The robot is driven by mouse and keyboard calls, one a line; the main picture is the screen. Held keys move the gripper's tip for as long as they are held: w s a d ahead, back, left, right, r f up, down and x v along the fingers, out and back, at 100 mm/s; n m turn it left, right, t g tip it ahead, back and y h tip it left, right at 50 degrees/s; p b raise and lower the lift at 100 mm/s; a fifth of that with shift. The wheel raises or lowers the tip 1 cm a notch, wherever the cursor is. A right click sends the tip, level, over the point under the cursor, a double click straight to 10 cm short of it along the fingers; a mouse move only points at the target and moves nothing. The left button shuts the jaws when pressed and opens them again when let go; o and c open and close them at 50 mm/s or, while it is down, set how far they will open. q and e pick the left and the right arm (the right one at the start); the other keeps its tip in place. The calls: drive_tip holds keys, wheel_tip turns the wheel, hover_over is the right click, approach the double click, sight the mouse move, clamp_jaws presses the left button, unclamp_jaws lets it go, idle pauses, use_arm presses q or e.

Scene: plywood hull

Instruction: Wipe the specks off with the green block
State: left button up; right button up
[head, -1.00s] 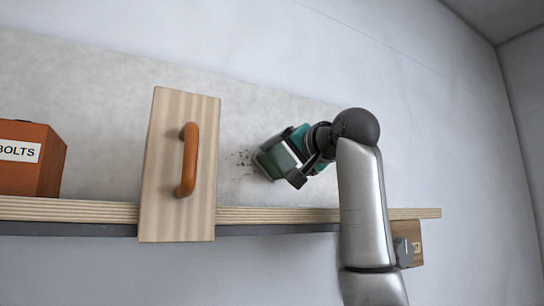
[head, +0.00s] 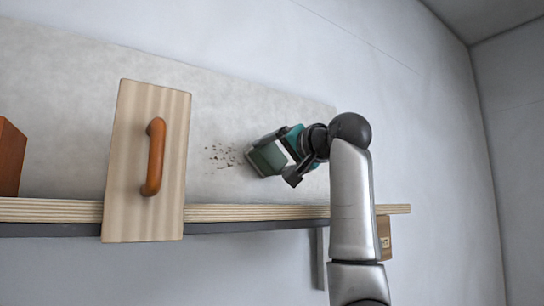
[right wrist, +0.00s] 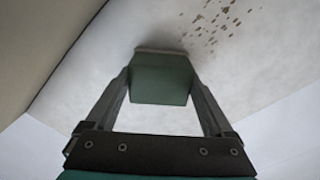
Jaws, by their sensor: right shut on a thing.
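The green block (head: 267,159) is held in my right gripper (head: 292,160), in front of the pale grey panel (head: 80,80). In the right wrist view the green block (right wrist: 162,80) sits between both fingers, with a thin brownish layer at its far end. The dark specks (head: 222,156) lie on the panel just left of the block. They also show in the right wrist view (right wrist: 217,20), up and right of the block. I cannot tell whether the block touches the panel. My left gripper is not in view.
A wooden board (head: 120,170) with an orange handle (head: 155,157) stands left of the specks, crossing the plywood ledge (head: 250,212). An orange-brown box (head: 10,158) is cut off at the left edge. A small brown box (head: 384,238) is below the ledge, right of my arm.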

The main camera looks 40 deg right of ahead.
sight(261, 154)
drive_tip(key=shift+w+a+b, duration=0.2)
drive_tip(key=shift+a+b, duration=0.35)
drive_tip(key=shift+a, duration=2.85)
drive_tip(key=shift+w+a, duration=0.15)
drive_tip(key=shift+a, duration=1.75)
drive_tip(key=shift+w+a, duration=0.1)
drive_tip(key=shift+a, duration=1.75)
drive_tip(key=shift+s+d, duration=0.2)
drive_tip(key=shift+d, duration=3.55)
drive_tip(key=shift+s+d+p, duration=0.2)
drive_tip(key=shift+d+p, duration=0.9)
drive_tip(key=shift+d, duration=2.5)
drive_tip(key=shift+a+b, duration=0.5)
drive_tip(key=shift+a, duration=1.4)
drive_tip(key=shift+w+a+b, duration=0.2)
drive_tip(key=shift+a+b, duration=0.05)
drive_tip(key=shift+a, duration=2.5)
drive_tip(key=shift+w+a+b, duration=0.2)
drive_tip(key=shift+a+b, duration=0.05)
drive_tip(key=shift+a, duration=2.5)
